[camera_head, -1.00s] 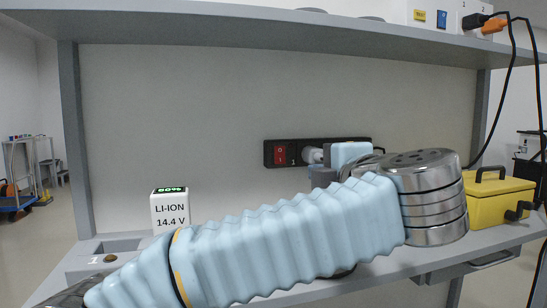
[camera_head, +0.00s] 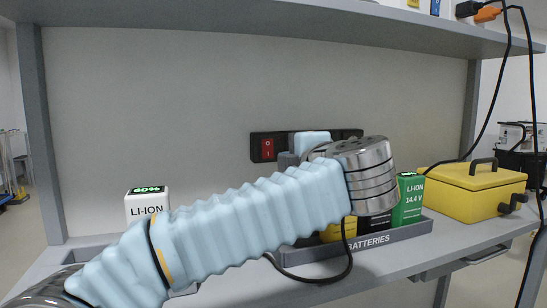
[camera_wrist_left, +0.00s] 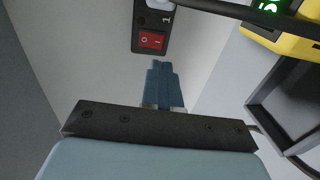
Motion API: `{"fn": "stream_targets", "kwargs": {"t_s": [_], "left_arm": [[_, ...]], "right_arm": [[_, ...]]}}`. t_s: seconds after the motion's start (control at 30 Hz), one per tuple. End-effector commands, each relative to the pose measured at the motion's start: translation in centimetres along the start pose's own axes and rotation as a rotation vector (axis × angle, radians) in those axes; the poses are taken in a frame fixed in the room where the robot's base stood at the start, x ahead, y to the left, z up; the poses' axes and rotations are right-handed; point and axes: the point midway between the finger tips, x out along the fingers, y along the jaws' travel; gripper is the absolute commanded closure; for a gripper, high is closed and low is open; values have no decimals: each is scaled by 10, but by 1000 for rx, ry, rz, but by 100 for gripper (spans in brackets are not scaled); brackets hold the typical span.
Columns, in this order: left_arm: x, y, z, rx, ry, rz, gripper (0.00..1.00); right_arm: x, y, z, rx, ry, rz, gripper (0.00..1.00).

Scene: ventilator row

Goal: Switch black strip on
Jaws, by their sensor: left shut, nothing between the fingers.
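The black strip (camera_head: 268,147) is mounted on the grey back panel, with a red rocker switch (camera_head: 267,149) at its left end. My left arm and gripper cover part of the strip's middle in the head view. The strip also shows at the top of the left wrist view (camera_wrist_left: 139,35), where the red switch (camera_wrist_left: 151,40) carries 0 and I marks. My left gripper (camera_head: 288,160) is just right of the switch in the head view. Its blue fingers (camera_wrist_left: 163,68) are shut and empty, pointing toward the switch with a gap in the image. My right gripper is out of view.
A white battery (camera_head: 147,204) stands at left, its display reading 80%. A grey batteries tray (camera_head: 405,235) holds a green battery (camera_head: 408,200) and others partly hidden by my arm. A yellow case (camera_head: 475,190) stands at right.

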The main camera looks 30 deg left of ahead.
Motion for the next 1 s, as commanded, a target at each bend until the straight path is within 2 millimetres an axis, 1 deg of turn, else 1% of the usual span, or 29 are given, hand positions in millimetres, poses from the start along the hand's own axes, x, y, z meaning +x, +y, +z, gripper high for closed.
{"fn": "stream_targets", "kwargs": {"t_s": [0.03, 0.2, 0.3, 0.4, 0.5, 0.6, 0.9, 1.0], "left_arm": [[12, 0, -1, 0, 5, -1, 100], [47, 0, -1, 0, 3, -1, 100], [63, 0, -1, 0, 3, -1, 100], [76, 0, 0, 0, 2, -1, 100], [83, 0, 0, 0, 1, 0, 100], [87, 0, 0, 0, 1, 0, 100], [87, 0, 0, 0, 0, 1, 100], [92, 0, 0, 0, 0, 1, 100]], "right_arm": [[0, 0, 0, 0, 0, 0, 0], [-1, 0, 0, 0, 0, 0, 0], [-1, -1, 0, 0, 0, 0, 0], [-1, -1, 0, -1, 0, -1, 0], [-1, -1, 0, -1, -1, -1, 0], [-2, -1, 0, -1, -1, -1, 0], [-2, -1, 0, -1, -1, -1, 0], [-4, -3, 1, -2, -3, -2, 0]]}}
